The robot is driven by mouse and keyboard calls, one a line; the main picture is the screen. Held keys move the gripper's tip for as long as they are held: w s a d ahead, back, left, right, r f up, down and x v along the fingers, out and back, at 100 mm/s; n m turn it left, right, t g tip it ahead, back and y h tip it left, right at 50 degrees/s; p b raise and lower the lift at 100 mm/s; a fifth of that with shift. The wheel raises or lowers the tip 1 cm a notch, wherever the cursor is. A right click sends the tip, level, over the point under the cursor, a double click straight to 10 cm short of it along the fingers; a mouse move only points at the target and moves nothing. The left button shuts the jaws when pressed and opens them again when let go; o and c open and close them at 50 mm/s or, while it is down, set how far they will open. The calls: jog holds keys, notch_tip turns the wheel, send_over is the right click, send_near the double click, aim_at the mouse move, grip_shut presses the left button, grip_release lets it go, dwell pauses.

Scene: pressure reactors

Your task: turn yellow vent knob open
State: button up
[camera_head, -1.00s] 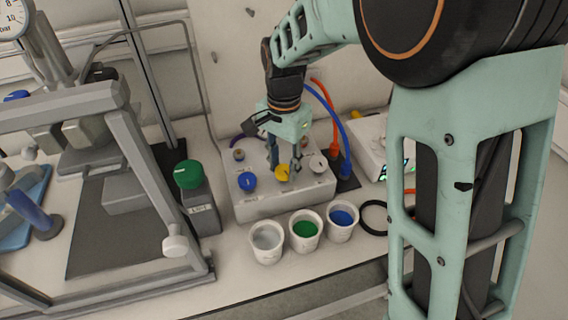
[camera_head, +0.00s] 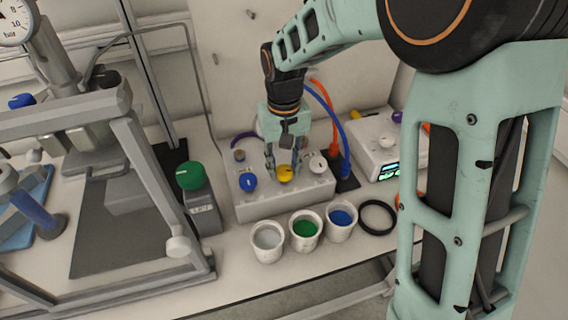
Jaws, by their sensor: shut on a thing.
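The blue knob (camera_head: 248,182) is just left of the left finger. A white knob (camera_head: 318,163) is just right of the right finger. The exact finger contact is too small to see clearly.
Three cups stand in front of the box: grey-white (camera_head: 267,242), green (camera_head: 305,230) and blue (camera_head: 341,221). A black ring (camera_head: 378,217) lies at right. A green-capped block (camera_head: 190,176) stands left. Blue and orange hoses (camera_head: 336,120) rise behind. A white instrument (camera_head: 385,150) stands at right.

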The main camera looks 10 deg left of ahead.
aim_at(284, 170)
jog(key=n+p, duration=0.1)
jog(key=n, duration=0.4)
jog(key=shift+n, duration=0.3)
dwell(0.4)
jog(key=o, duration=1.2)
jog(key=shift+c, duration=0.2)
jog(key=shift+r, duration=0.1)
notch_tip(284, 170, up, 12)
